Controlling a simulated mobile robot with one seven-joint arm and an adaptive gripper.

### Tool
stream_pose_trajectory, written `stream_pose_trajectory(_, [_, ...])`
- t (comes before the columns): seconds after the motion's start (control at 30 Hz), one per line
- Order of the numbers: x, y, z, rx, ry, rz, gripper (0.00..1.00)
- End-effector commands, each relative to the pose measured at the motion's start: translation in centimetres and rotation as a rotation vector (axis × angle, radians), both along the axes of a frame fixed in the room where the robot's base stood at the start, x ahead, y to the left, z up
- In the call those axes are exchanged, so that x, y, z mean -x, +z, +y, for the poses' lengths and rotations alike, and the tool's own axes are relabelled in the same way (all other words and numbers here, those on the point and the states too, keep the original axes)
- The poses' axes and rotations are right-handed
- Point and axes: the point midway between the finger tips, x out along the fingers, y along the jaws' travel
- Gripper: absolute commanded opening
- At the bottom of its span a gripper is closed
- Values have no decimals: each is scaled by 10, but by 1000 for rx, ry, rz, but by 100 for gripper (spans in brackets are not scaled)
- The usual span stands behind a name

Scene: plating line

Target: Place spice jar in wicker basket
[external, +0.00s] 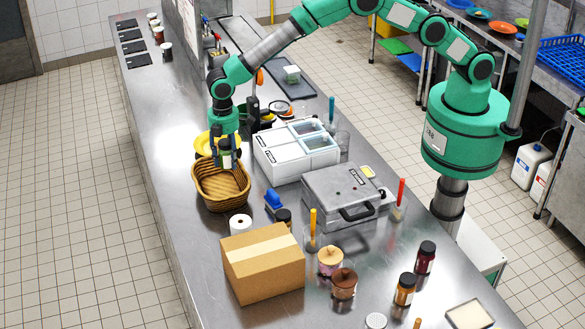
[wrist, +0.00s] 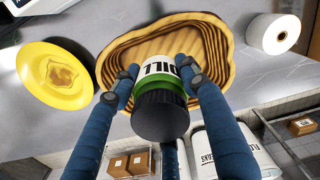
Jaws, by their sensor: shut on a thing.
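The spice jar (wrist: 160,105) has a black lid, a green band and a white label reading "DILL". My gripper (wrist: 158,80) is shut on the jar's sides in the wrist view. The wicker basket (wrist: 108,72) lies beyond the jar, and the jar covers part of its inside. In the external view my gripper (external: 227,157) holds the jar over the back part of the basket (external: 222,201). The jar looks to be above the basket; whether it touches it I cannot tell. The visible inside of the basket looks empty.
A yellow plate (external: 204,143) is just behind the basket. A white compartment box (external: 272,164) stands to its right. A paper roll (external: 240,224) and a cardboard box (external: 262,272) are in front. Bare steel counter lies left of the basket.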

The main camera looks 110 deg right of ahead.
Motion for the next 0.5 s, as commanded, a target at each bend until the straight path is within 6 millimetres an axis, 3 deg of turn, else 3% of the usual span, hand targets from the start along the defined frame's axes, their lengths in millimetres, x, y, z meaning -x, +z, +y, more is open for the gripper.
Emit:
stream_pose_trajectory(0.27, [0,-1,0,0,0,0,10])
stream_pose_trajectory(0.5, [1,-24,0,0,0,3,10])
